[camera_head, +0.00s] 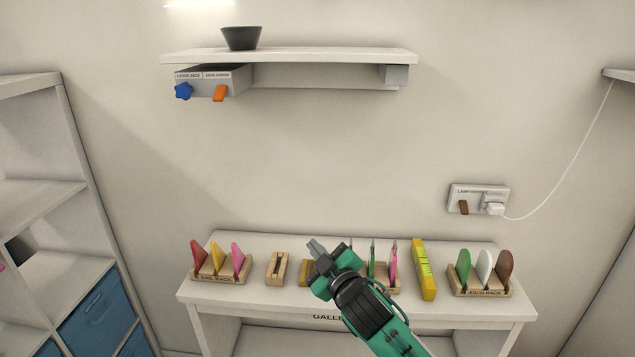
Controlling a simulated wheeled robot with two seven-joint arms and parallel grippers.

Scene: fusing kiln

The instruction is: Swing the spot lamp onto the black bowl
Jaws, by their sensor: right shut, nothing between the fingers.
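The black bowl (241,38) stands upright on the left part of the white wall shelf (320,55). I cannot make out the spot lamp; only a bright glow shows at the top edge, up and left of the bowl. Under the shelf's left end is a grey box (238,78) with a blue star-shaped knob (183,91) and an orange lever (220,93). My right gripper (317,246) is shut and empty, over the middle of the lower table, well below the shelf and bowl. My left gripper is out of view.
The white table (230,298) holds a rack of coloured pieces (222,262), a small wooden block (277,268), a yellow level (423,270) and another rack (482,275). A wall socket (479,199) has a plugged white cord. Shelving (75,150) stands left. The wall between shelf and table is clear.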

